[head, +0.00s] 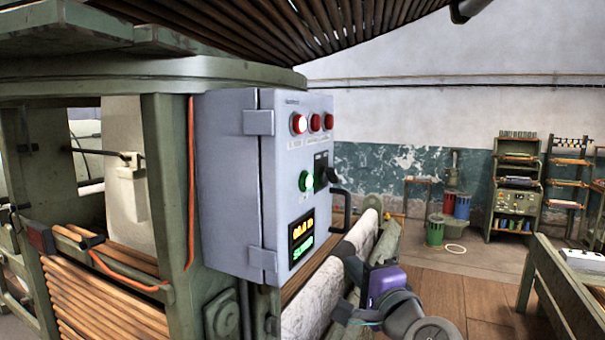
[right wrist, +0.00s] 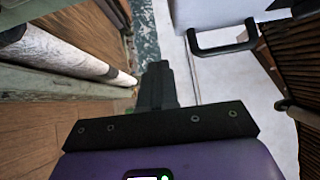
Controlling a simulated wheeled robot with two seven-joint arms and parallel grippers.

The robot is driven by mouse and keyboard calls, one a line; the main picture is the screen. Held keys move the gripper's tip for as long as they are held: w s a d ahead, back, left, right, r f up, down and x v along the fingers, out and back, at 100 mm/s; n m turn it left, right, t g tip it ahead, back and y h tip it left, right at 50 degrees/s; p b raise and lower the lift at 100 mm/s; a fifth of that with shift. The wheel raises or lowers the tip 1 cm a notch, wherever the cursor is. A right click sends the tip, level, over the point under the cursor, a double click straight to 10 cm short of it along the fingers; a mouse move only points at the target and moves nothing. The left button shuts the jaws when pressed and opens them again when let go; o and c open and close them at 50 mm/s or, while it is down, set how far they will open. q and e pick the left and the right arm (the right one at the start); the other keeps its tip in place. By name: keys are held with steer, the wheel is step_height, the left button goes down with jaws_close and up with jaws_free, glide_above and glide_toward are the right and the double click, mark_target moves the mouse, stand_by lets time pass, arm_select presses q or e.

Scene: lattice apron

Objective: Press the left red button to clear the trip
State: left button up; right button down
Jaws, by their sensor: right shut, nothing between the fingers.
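A grey control box (head: 229,185) stands in the middle of the head view, its front panel facing right. Three red buttons sit in a row near the panel's top. The left red button (head: 299,124) looks brighter than the middle one (head: 315,122) and the right one (head: 328,121). My right gripper (head: 353,268) is low, to the right of and below the panel, apart from the buttons. In the right wrist view its dark fingers (right wrist: 157,87) are together and empty. The red buttons do not show there. My left gripper is out of view.
A lit green button (head: 306,181), a black switch (head: 321,171) and a display (head: 301,237) are lower on the panel. A black handle (head: 341,203) juts from its right side, also in the wrist view (right wrist: 222,50). A pale roller (head: 325,290) lies below.

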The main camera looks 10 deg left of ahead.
mark_target(299, 124)
steer(key=s+d+r+m+t+y+p, duration=0.1)
steer(key=s+r, duration=0.5)
steer(key=r, duration=0.6)
steer(key=s+d+r+m+t+y+p, duration=0.1)
steer(key=s+r, duration=0.5)
steer(key=r, duration=0.7)
steer(key=shift+s+d+t+y+p, duration=0.3)
steer(key=shift+d+t+y+p, duration=0.3)
steer(key=shift+d+y+p, duration=0.4)
steer(key=shift+a, duration=0.25)
steer(key=w+a+p, duration=0.1)
steer(key=w+a, duration=0.1)
steer(key=a, duration=0.6)
steer(key=shift+w+a, duration=0.15)
steer(key=shift+w, duration=0.2)
steer(key=shift+w+a, duration=0.15)
steer(key=shift+a, duration=0.25)
